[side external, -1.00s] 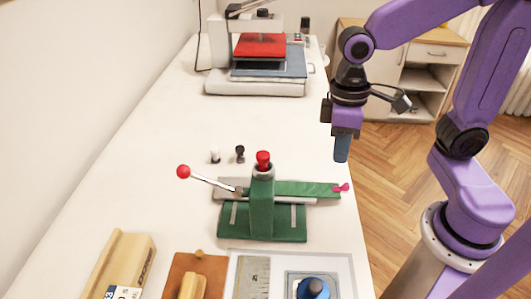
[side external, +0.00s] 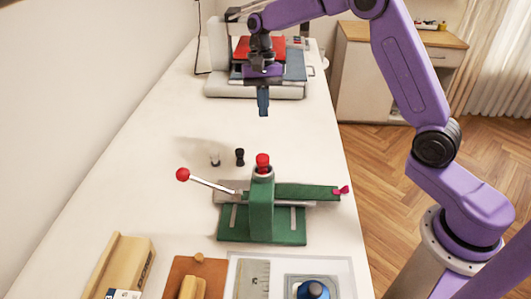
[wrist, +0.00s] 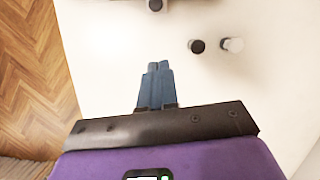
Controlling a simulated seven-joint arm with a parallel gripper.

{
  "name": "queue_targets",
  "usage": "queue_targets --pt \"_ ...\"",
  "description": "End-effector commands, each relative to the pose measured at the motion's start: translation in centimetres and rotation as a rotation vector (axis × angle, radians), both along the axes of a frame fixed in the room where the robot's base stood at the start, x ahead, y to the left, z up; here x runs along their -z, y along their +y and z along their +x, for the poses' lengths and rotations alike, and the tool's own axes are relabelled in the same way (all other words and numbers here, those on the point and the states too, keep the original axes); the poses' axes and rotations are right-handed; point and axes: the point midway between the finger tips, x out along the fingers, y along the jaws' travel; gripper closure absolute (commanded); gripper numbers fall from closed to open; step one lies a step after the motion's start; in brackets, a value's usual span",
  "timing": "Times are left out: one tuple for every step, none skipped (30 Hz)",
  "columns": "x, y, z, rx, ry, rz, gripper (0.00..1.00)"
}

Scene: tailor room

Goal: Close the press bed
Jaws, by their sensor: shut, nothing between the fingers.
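A white press (side external: 222,86) stands at the far end of the table. It has a red upper plate (side external: 275,45) and a flat blue-grey bed (side external: 295,62) below, on a white base. The bed sits low and juts out to the right of the red plate. My gripper (side external: 263,113) points down in front of the press, above the table, with its fingers together and empty. My arm hides part of the red plate and the middle of the bed. In the wrist view the gripper (wrist: 159,66) shows closed over bare white table; the press is out of that view.
A green hand press (side external: 262,210) with a red-knobbed lever stands nearer. A black peg (side external: 240,156) and a white peg (side external: 215,159) stand behind it. Wooden blocks and a framed board lie at the front. The table between pegs and white press is clear.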

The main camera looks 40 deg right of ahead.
Motion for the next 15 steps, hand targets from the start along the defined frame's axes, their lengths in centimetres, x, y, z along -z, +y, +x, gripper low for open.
queue_targets --pt "0.1 -0.1 0.2 0.012 0.003 0.000 1.00" --pt "0.2 -0.2 0.3 0.016 0.003 0.000 1.00" --pt "0.4 -0.2 0.3 0.019 0.005 0.000 1.00" --pt "0.6 -0.2 0.3 0.020 0.005 0.000 1.00" --pt "0.8 -0.1 0.2 0.020 0.006 0.001 1.00" --pt "1.2 -0.1 0.1 0.020 0.006 0.000 1.00" --pt "1.6 0.0 -0.1 0.019 0.008 0.000 1.00" --pt "2.0 0.1 -0.1 0.018 0.008 0.000 1.00" --pt "2.6 0.2 -0.4 0.018 0.009 0.000 1.00" --pt "3.1 0.2 -0.5 0.018 0.008 -0.001 1.00" --pt "3.6 0.3 -0.6 0.018 0.009 0.000 1.00" --pt "4.3 0.5 -0.8 0.018 0.009 0.000 1.00" --pt "4.9 0.6 -0.9 0.017 0.009 0.000 1.00" --pt "5.4 0.7 -1.1 0.017 0.009 -0.001 1.00" --pt "6.1 0.8 -1.2 0.018 0.007 0.000 1.00"
